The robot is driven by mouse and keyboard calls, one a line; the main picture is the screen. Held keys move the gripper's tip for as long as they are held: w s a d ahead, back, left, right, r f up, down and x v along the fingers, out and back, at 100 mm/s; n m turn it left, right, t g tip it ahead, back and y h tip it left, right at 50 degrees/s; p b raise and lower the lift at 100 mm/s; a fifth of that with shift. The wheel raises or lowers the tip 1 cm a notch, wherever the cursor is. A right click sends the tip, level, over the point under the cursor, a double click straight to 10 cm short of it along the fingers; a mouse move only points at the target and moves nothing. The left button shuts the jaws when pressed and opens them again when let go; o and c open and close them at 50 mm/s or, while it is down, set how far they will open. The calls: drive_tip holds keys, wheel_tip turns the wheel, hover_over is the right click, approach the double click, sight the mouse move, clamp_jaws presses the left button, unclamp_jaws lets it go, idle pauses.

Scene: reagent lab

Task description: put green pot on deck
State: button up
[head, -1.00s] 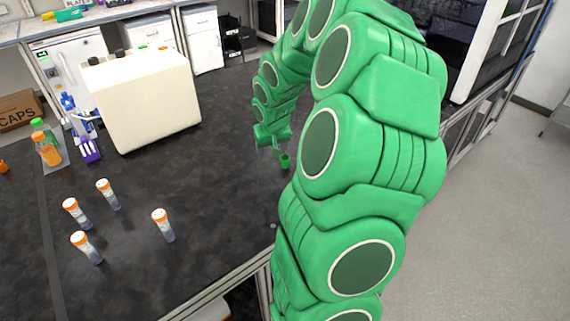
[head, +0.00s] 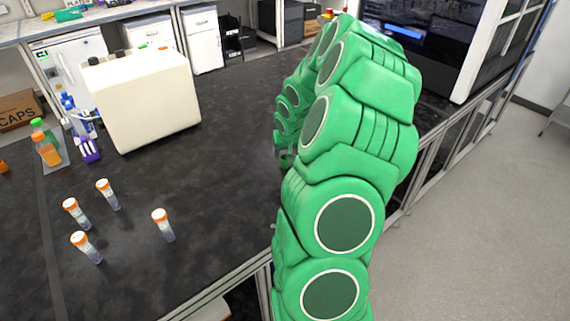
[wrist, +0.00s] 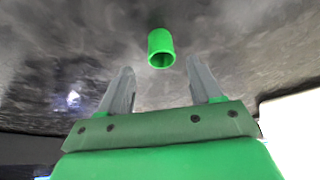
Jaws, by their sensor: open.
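The green pot (wrist: 161,48) is a small round cup with its open rim facing my wrist camera, against the dark bench top. My gripper (wrist: 160,72) is open, with its two grey fingers pointing towards the pot. The pot appears just beyond the fingertips and between their lines, with nothing held. I cannot tell for sure which surface is the deck.
Several orange-capped tubes (head: 163,226) stand on the black bench (head: 200,180) at the left. A cream container (head: 150,100) stands behind them, near a purple-based item (head: 88,150). A large instrument with a dark window (head: 415,40) is at the back right. The bench middle is clear.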

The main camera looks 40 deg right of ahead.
drive_tip(key=shift+x, duration=2.5)
drive_tip(key=shift+a, duration=0.15)
drive_tip(key=c, duration=1.2)
